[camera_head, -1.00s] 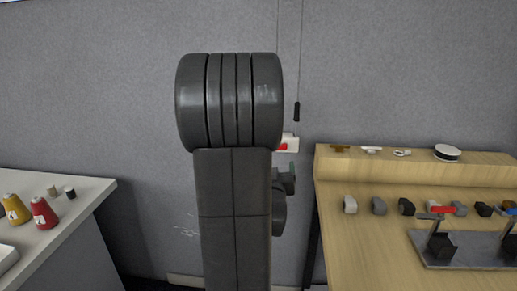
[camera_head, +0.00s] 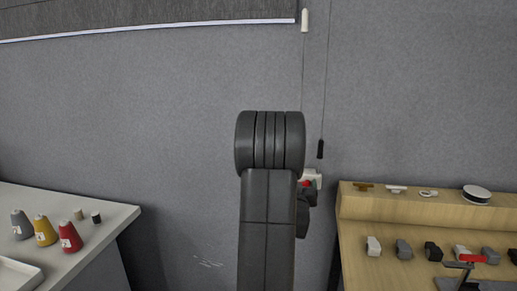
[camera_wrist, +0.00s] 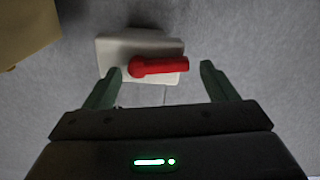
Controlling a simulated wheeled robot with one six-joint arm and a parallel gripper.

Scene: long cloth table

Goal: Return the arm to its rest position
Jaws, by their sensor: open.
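My arm stands upright in the middle of the head view, its dark grey links seen from behind. My gripper (camera_wrist: 160,69) shows in the wrist view with its two green fingers spread apart and nothing held between them. A white wall box (camera_wrist: 112,50) with a red lever (camera_wrist: 160,66) lies beyond the fingertips, the lever showing between them. I cannot tell the exact gap to the lever. In the head view the white box (camera_head: 312,174) is partly hidden behind my arm, and my fingers cannot be made out.
A wooden bench (camera_head: 385,208) at right carries several small blocks and a red-handled clamp (camera_head: 470,258). A pale table (camera_head: 110,222) at left holds a grey cone (camera_head: 20,225), a yellow cone (camera_head: 44,231) and a red cone (camera_head: 69,236).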

